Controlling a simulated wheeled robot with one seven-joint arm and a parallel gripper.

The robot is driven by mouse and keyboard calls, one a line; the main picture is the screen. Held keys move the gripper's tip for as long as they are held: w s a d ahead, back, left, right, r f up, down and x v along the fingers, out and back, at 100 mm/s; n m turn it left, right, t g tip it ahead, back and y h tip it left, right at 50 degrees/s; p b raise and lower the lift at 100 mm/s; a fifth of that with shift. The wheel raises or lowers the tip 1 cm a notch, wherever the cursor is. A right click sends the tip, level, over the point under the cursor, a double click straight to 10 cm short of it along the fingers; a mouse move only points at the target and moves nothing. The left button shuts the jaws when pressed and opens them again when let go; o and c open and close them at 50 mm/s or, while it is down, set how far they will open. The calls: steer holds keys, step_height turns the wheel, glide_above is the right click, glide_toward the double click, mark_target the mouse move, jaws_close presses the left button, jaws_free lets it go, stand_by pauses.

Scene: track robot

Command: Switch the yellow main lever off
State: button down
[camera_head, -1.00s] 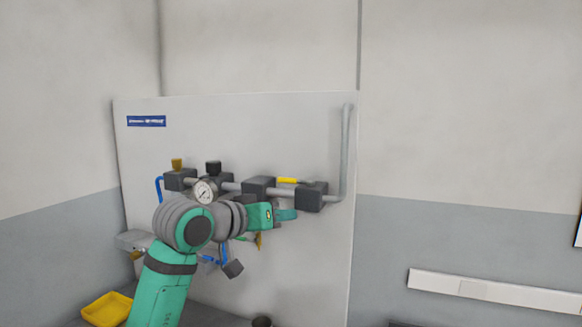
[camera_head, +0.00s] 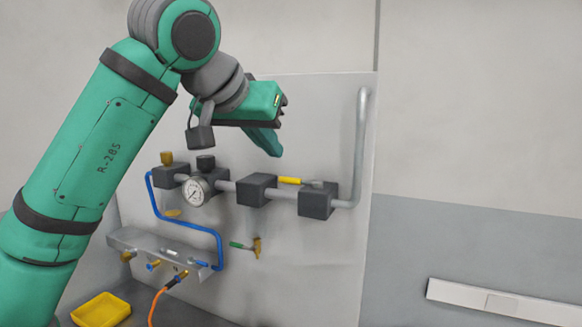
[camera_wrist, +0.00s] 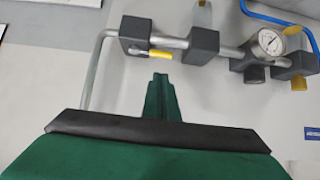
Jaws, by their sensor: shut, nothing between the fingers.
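The yellow main lever (camera_head: 289,180) lies level along the grey pipe, between two dark blocks on the wall panel (camera_head: 308,110). In the wrist view the yellow lever (camera_wrist: 160,54) also lies along the pipe, by the left dark block. My gripper (camera_head: 272,150) is green, shut and empty. It is above the lever and a little to its left in the head view, apart from it. In the wrist view my gripper's fingertips (camera_wrist: 160,82) show below the lever, with a gap between.
A pressure gauge (camera_head: 195,190) and dark blocks (camera_head: 257,190) sit along the pipe. A blue hose (camera_head: 185,219) runs to a grey manifold (camera_head: 130,240). A yellow tray (camera_head: 101,310) stands at lower left. A green-handled valve (camera_head: 245,246) hangs below the pipe.

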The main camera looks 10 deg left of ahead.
mark_target(289, 180)
steer(key=shift+w, duration=0.1)
steer(key=x, duration=0.9)
steer(key=shift+w+f, duration=0.25)
steer(key=shift+f, duration=0.05)
steer(key=shift+w, duration=0.1)
steer(key=shift+w+f, duration=0.1)
steer(key=shift+d, duration=0.15)
